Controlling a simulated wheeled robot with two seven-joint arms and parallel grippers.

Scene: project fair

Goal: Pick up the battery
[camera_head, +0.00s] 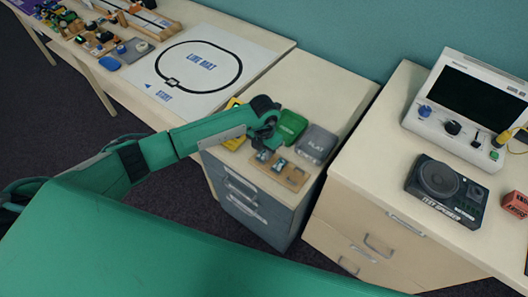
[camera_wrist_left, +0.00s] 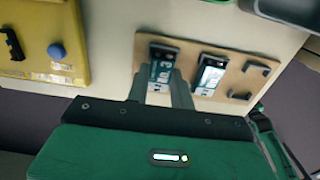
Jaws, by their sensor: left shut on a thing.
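A tan wooden holder (camera_head: 297,182) on the grey drawer cabinet carries small dark batteries with pale-teal labels. My left gripper (camera_head: 266,146) reaches down over the holder's left end. In the left wrist view its fingers (camera_wrist_left: 168,92) are shut on the left battery (camera_wrist_left: 162,66), which is at the left slot of the holder (camera_wrist_left: 238,100); I cannot tell whether it is lifted. A second battery (camera_wrist_left: 210,74) lies in the slot beside it, apart from the fingers. The right slot looks empty. My right gripper is not in view.
A yellow box (camera_wrist_left: 45,40) with a blue button stands left of the holder. A green box (camera_head: 291,126) and a grey box (camera_head: 317,143) stand close behind it.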

